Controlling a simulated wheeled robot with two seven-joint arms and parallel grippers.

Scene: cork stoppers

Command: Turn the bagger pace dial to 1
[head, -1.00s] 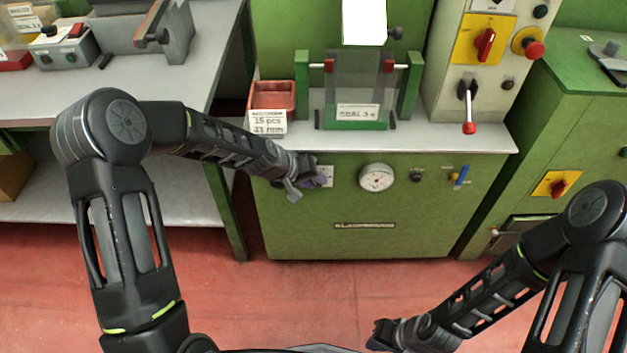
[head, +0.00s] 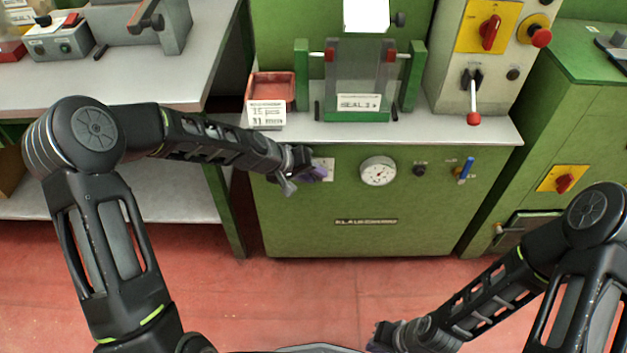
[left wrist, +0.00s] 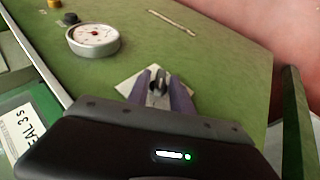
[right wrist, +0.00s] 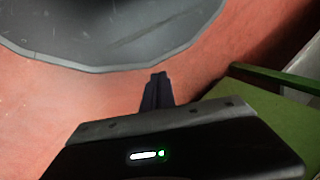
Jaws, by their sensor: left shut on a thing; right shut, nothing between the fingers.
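The bagger pace dial is a small dark knob (left wrist: 159,86) on a pale square plate (left wrist: 126,87), seen in the left wrist view on the green machine front. In the head view only part of its plate (head: 329,164) shows, the knob being hidden by my left gripper. My left gripper (head: 321,173) is shut on the knob, its two purple-grey fingers one on each side of it in the left wrist view (left wrist: 160,90). The dial's markings cannot be read. My right gripper (head: 376,338) is shut and empty, low over the red floor, away from the machine.
A round white gauge (head: 378,171), a black knob (head: 419,170) and a blue-handled valve (head: 465,170) sit right of the dial. Above are a red bin (head: 271,85), a clear guard (head: 360,80) and a red-tipped lever (head: 473,100). A grey bench (head: 120,90) stands left.

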